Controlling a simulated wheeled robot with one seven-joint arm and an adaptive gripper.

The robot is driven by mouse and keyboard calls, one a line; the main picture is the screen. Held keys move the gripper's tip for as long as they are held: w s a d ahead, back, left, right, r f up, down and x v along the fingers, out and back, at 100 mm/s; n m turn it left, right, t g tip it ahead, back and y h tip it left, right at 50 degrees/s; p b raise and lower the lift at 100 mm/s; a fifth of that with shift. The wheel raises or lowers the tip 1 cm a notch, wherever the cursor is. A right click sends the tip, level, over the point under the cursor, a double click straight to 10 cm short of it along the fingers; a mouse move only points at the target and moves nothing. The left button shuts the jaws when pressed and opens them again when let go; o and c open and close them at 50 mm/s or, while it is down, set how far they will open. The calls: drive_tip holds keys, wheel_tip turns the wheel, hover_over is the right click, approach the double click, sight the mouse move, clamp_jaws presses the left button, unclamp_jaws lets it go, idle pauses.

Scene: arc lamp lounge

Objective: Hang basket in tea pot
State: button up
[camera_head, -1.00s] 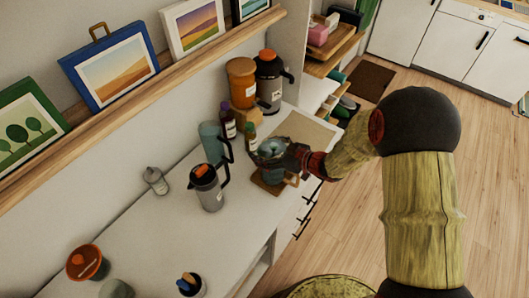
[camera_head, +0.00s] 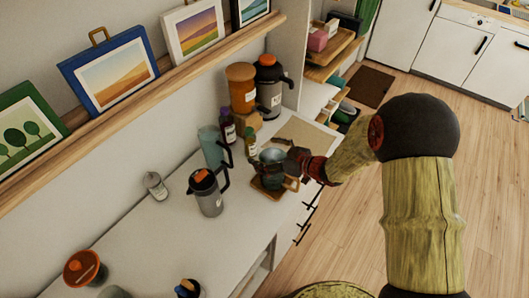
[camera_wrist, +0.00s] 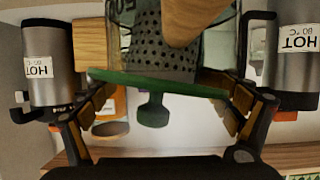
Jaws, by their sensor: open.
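The glass tea pot (camera_head: 271,181) stands on a wooden board on the counter, its wooden handle (camera_head: 291,184) to the right. The wrist view looks upside down. There the dark perforated basket (camera_wrist: 163,48) shows under a green disc with a knob (camera_wrist: 158,84) and appears within the glass tea pot (camera_wrist: 219,45). Its lower end is cut off and partly behind the wooden handle (camera_wrist: 200,18). My gripper (camera_wrist: 165,97) is open, one finger on each side of the green disc. In the head view my gripper (camera_head: 287,161) is at the pot's upper right; contact is unclear.
A grey flask with orange top (camera_head: 208,193) and a blue-grey pitcher (camera_head: 211,147) stand close on the left. Bottles (camera_head: 228,128), an orange canister (camera_head: 240,88) and another flask (camera_head: 269,88) stand behind.

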sight(266, 161)
drive_tip(key=shift+g, duration=0.4)
drive_tip(key=s+f, duration=0.2)
drive_tip(key=f, duration=0.1)
drive_tip(key=shift+f, duration=0.25)
drive_tip(key=shift+r, duration=0.35)
drive_tip(key=shift+s+d+r+p, duration=0.15)
drive_tip(key=shift+r+p, duration=0.1)
drive_tip(key=shift+p, duration=0.2)
drive_tip(key=p+v, duration=0.1)
drive_tip(key=v, duration=0.6)
drive_tip(key=p+v, duration=0.1)
drive_tip(key=v, duration=0.2)
drive_tip(key=shift+d+r+p, duration=0.25)
drive_tip(key=shift+r+p, duration=0.05)
drive_tip(key=shift+r, duration=0.15)
drive_tip(key=shift+d+r, duration=0.25)
